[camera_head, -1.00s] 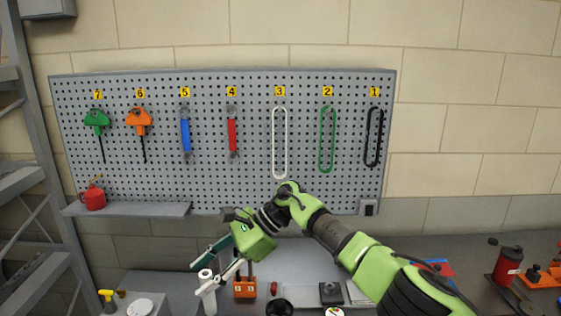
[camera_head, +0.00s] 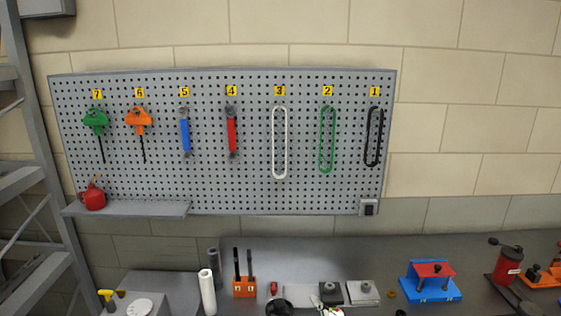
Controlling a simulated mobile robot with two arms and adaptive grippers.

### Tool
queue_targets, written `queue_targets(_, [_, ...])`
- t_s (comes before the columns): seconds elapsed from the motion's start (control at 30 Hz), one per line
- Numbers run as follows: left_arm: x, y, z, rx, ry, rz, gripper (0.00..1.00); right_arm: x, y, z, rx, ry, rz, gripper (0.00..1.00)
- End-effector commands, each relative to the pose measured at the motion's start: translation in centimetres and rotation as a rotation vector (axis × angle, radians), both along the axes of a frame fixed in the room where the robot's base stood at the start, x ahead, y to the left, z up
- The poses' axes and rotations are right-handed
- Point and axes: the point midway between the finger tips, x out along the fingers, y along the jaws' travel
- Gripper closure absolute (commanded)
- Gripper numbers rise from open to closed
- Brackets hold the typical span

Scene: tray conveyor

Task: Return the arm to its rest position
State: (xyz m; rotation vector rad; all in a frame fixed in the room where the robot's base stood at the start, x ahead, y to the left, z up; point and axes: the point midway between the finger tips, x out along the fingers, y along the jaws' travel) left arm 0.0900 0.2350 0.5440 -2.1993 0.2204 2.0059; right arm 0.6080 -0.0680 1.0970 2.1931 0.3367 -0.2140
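Neither of my arms nor grippers shows in the head view now. The pegboard (camera_head: 255,190) on the wall carries tools under yellow number tags. From left to right hang a green-handled tool (camera_head: 96,121), an orange-handled tool (camera_head: 139,119), a blue-handled wrench (camera_head: 185,132) and a red-handled wrench (camera_head: 232,132). Further right hang a white loop (camera_head: 279,142), a green loop (camera_head: 327,140) and a black loop (camera_head: 374,137).
The grey bench (camera_head: 460,265) holds a white cylinder (camera_head: 207,291), an orange block (camera_head: 244,288) with two dark rods, a blue fixture (camera_head: 431,284) and a red container (camera_head: 508,265). A red oil can (camera_head: 93,198) stands on the pegboard shelf (camera_head: 130,209). A metal ladder (camera_head: 40,150) is at left.

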Motion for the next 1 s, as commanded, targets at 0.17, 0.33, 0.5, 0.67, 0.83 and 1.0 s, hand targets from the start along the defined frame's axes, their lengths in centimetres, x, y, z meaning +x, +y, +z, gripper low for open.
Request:
queue_targets(0.17, [0.1, 0.0, 0.0, 0.0, -0.001, 0.0, 0.68, -9.6, -6.8, -7.6, 0.226, 0.378, -0.233, 0.58])
queue_targets(0.33, [0.1, 0.0, 0.0, 0.0, -0.001, 0.0, 0.68, -18.0, -10.3, -11.2, 0.354, 0.63, -0.402, 0.58])
queue_targets(0.5, [0.1, 0.0, 0.0, 0.0, -0.001, 0.0, 0.68, -24.3, -12.1, -12.5, 0.422, 0.794, -0.518, 0.58])
queue_targets(0.67, [0.1, 0.0, 0.0, 0.0, -0.001, 0.0, 0.68, -29.3, -13.2, -12.9, 0.462, 0.917, -0.606, 0.58])
queue_targets(0.83, [0.0, 0.0, -0.6, 0.0, -0.001, 0.0, 0.68, -33.0, -13.8, -14.2, 0.484, 1.011, -0.677, 0.58])
queue_targets(1.0, [-0.1, 0.0, -2.2, 0.0, 0.001, 0.0, 0.68, -32.0, -13.6, -19.2, 0.477, 1.021, -0.676, 0.58])
